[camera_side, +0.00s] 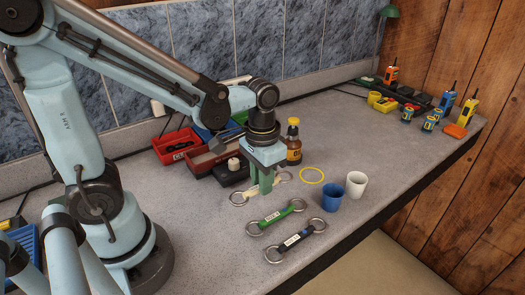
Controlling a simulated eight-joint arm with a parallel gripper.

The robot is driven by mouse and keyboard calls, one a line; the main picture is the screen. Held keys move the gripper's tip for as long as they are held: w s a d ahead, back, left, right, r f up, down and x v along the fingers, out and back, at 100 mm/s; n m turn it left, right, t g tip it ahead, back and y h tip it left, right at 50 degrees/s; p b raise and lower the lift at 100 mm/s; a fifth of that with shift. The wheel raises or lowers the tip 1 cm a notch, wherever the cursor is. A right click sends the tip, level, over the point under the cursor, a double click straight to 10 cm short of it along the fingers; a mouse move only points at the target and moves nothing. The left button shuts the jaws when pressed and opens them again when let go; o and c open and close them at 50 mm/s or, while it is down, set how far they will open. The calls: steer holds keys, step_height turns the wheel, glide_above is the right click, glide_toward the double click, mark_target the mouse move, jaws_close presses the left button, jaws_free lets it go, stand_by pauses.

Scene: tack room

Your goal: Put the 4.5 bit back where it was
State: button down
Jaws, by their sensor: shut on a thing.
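My gripper (265,187) points down over the middle of the counter and is shut on a cream-coloured bit (251,193). The bit's two metal rings show to the left and right of the fingers, and the fingers hide its middle. I cannot tell whether it touches the counter or is just above it. A green bit (275,217) with a white label lies in front of it. A black bit (294,242) with a white label lies nearer the front edge, roughly parallel to the green one. The label sizes are too small to read surely.
A yellow ring (312,175), a blue cup (331,198) and a white cup (356,185) stand right of my gripper. A brown bottle (293,148) is close behind it. Red trays (177,146) are behind left. Handheld radios (468,110) stand far right. The front right counter is clear.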

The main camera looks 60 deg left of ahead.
mark_target(261, 199)
steer(key=a, duration=0.1)
steer(key=w+a+f, duration=0.1)
steer(key=a+f, duration=0.1)
steer(key=shift+w, duration=0.35)
steer(key=shift+f, duration=2.05)
steer(key=shift+f, duration=0.1)
steer(key=c, duration=1)
jaws_free()
steer(key=shift+c, duration=0.2)
step_height(261, 199, up, 14)
steer(key=s+t, duration=0.2)
steer(key=t, duration=0.5)
steer(key=shift+d+f, duration=0.2)
steer(key=shift+d, duration=0.25)
